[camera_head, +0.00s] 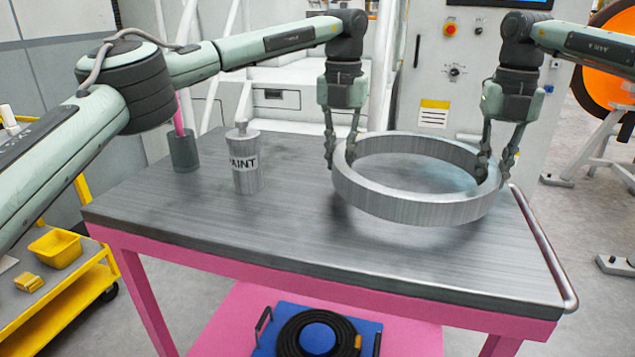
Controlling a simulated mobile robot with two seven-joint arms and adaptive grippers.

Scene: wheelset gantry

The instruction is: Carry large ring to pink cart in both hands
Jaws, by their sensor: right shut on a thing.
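The large ring (415,208) is a brushed grey metal hoop. It is roughly level over the right part of the pink cart's dark grey top (270,220), with a soft shadow beneath it. It looks slightly above the top, but the gap is hard to judge. My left gripper (340,162) has its fingers on both sides of the ring's left wall and looks shut on it. My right gripper (495,170) is shut on the ring's right wall. The ring's far side shows between the grippers.
A blue tray with a coiled black hose (318,333) is on the lower shelf. A control cabinet (425,75) stands behind.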

